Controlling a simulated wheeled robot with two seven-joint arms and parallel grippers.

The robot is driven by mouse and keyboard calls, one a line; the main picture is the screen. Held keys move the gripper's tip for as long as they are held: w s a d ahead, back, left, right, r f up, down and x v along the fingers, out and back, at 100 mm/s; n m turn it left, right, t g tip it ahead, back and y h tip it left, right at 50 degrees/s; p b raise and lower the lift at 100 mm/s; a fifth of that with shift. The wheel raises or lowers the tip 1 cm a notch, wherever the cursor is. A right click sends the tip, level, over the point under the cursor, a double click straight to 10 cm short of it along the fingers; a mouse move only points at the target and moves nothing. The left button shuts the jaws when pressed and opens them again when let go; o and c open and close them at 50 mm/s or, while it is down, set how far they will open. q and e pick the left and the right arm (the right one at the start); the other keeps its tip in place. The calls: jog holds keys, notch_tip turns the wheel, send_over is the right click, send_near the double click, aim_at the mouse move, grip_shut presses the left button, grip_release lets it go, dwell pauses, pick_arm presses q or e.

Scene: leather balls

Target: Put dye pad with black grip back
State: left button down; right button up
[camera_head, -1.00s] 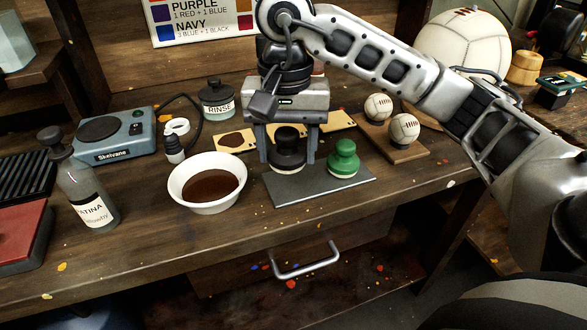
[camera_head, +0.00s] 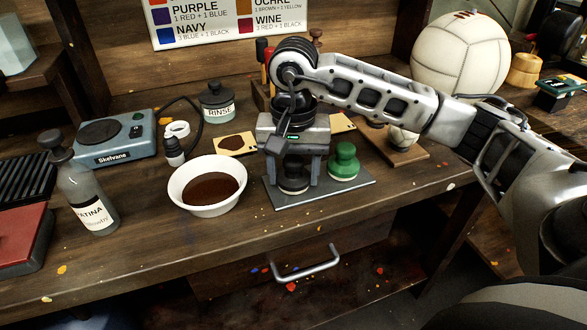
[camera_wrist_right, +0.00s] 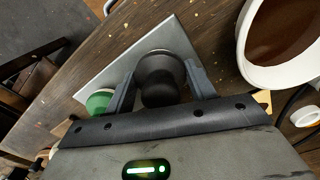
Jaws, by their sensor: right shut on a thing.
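The dye pad with the black grip (camera_head: 294,184) stands on the grey slab (camera_head: 350,187), left of the green-gripped dye pad (camera_head: 343,163). My right gripper (camera_head: 296,178) comes down over it from above, with a finger on each side, and is shut on its black grip. In the right wrist view, the black grip (camera_wrist_right: 158,82) sits between the two fingers, and the green one (camera_wrist_right: 99,102) is just outside the left finger. The gripper body hides the top of the black grip in the head view. My left gripper is not in view.
A white bowl of brown dye (camera_head: 207,208) stands just left of the slab. A patina bottle (camera_head: 90,205), hot plate (camera_head: 112,140) and rinse jar (camera_head: 217,105) are further left. The bench front is clear.

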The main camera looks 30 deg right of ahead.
aim_at(293, 160)
jog(key=o, duration=0.9)
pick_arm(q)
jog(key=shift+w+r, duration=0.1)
pick_arm(e)
jog(key=shift+r, duration=0.1)
notch_tip(293, 160, up, 12)
jog(key=shift+f+p, duration=0.25)
jog(key=shift+p, duration=0.6)
jog(key=shift+r, duration=0.3)
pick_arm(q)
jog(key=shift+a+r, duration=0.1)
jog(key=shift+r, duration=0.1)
